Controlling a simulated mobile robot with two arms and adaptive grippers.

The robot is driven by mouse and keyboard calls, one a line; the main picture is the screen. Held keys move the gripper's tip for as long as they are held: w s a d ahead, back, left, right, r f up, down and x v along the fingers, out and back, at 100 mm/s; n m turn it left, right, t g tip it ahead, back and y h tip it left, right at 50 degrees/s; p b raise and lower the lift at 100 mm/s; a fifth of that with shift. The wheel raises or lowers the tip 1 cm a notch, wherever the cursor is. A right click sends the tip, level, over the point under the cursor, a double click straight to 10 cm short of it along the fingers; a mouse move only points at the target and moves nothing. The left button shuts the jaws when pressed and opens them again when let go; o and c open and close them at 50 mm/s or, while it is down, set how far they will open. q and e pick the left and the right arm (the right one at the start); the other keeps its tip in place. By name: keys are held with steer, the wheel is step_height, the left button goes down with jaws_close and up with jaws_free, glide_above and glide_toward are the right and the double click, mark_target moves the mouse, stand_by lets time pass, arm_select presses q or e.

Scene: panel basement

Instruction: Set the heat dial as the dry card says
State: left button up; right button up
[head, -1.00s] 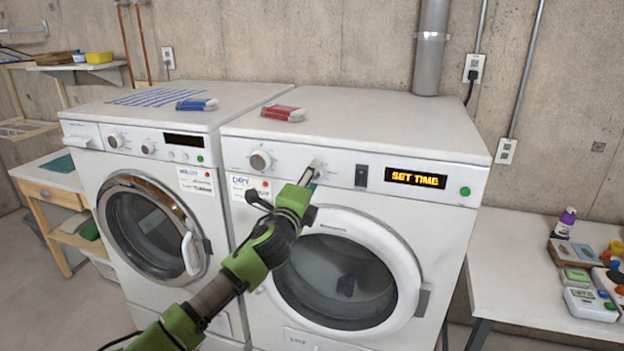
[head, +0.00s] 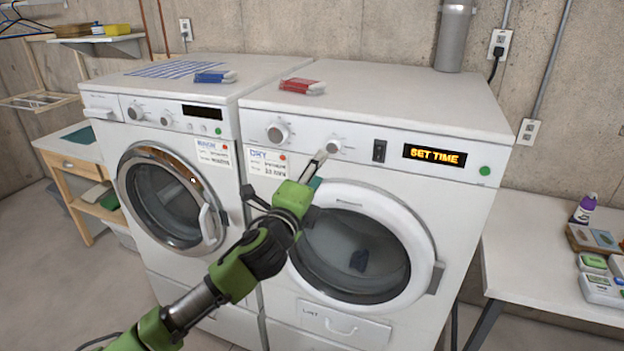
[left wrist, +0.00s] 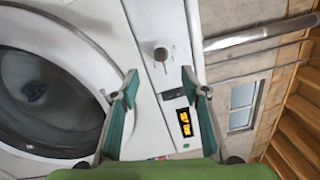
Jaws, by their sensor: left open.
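The dryer (head: 470,220) is the right-hand white machine. Its panel has a left dial (head: 278,132) and a right dial (head: 334,144); which is the heat dial I cannot tell from the labels. The dry card (head: 267,162) is on the dryer front below the left dial, its small lines too blurred to read. My left gripper (head: 314,168) is open and empty, just below and left of the right dial. In the left wrist view, that dial (left wrist: 161,54) lies ahead of and between the open fingers (left wrist: 160,84), apart from them. My right gripper is out of view.
The dryer display (head: 434,155) reads "SET TIME", between a dark switch (head: 379,151) and a green button (head: 485,171). The washer (head: 165,240) stands left with its own card (head: 213,152). A red-and-white object (head: 302,86) lies on the dryer top. A side table (head: 535,255) stands right.

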arm_select(q)
steer(key=shift+v, duration=1.5)
steer(key=s+a+f+n+g+y+b, duration=0.1)
steer(key=a+f+n+g, duration=0.2)
steer(key=f, duration=1.1)
steer(key=s+a+f+n+g+y, duration=0.1)
steer(key=s+a+f+n+y, duration=0.2)
steer(key=f, duration=1.1)
steer(key=a+f+n+g+b, duration=0.1)
steer(key=a+f+n+g, duration=0.3)
steer(key=f, duration=1)
steer(key=s+a+f+n+g+y+b, duration=0.1)
steer(key=s+a+f+n, duration=0.15)
steer(key=s+f, duration=0.6)
steer(key=s+a+f+n+g, duration=0.1)
steer(key=s+a+f, duration=0.2)
steer(key=s+f, duration=0.55)
steer(key=s+a+f+n+g, duration=0.1)
steer(key=s+f+n+g, duration=0.1)
steer(key=s+f, duration=0.5)
steer(key=s+a+f+n+g+b, duration=0.1)
steer(key=s+f, duration=0.6)
steer(key=s, duration=1.3)
steer(key=s+a+f+n+g, duration=0.2)
steer(key=s+f+n, duration=0.3)
steer(key=s, duration=0.8)
step_height(320, 180, down, 3)
steer(key=shift+s+r+g+y+b, duration=0.1)
steer(key=shift+s+g+y+b, duration=0.25)
steer(key=shift+g, duration=0.55)
